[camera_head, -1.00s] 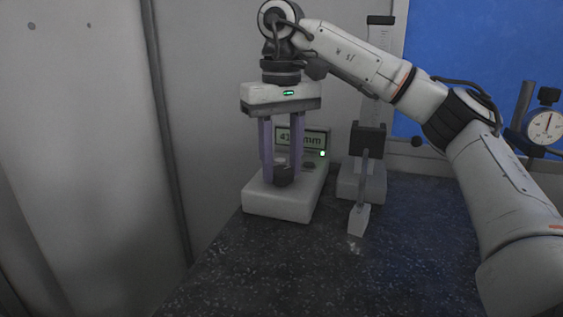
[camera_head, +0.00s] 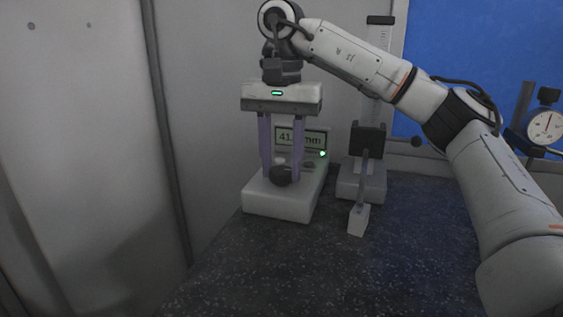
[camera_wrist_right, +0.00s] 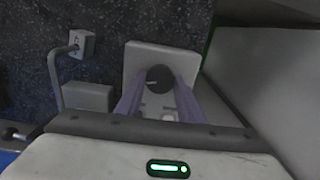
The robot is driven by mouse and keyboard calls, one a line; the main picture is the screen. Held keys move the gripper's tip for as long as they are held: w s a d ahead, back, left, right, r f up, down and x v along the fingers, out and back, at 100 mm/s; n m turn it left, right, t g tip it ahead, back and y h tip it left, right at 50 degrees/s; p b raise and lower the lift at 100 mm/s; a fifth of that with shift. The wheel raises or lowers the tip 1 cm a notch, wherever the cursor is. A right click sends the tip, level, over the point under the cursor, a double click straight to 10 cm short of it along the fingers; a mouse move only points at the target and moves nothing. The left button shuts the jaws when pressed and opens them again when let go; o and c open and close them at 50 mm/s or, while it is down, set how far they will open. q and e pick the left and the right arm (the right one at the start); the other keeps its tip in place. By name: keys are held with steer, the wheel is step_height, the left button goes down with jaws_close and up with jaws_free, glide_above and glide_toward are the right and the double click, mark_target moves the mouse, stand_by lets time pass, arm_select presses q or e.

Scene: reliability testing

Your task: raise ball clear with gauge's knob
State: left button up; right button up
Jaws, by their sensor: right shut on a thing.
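The gauge's knob (camera_head: 281,175) is dark and round. It stands on a pale base (camera_head: 275,206) with a lit display (camera_head: 301,138) reading 41 and mm, partly covered by a finger. My right gripper (camera_head: 281,173) points down and is shut on the knob, a finger on each side. In the right wrist view the knob (camera_wrist_right: 160,79) shows between the fingers, with a pale pointer line. A column (camera_head: 378,75) stands right of it with a dark slider (camera_head: 367,139). An arm runs from the slider to a small pale block (camera_head: 358,219). I cannot make out a ball.
A dial gauge (camera_head: 545,126) on a dark stand is at the far right before a blue panel (camera_head: 480,60). Grey walls close off the back and left. The speckled dark worktop (camera_head: 300,275) is clear in front.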

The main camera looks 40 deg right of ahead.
steer(key=m, duration=1.4)
steer(key=shift+m, duration=0.3)
steer(key=m, duration=0.3)
steer(key=shift+m, duration=0.3)
steer(key=m, duration=0.3)
steer(key=shift+m, duration=0.4)
steer(key=m, duration=0.3)
steer(key=shift+m, duration=2.1)
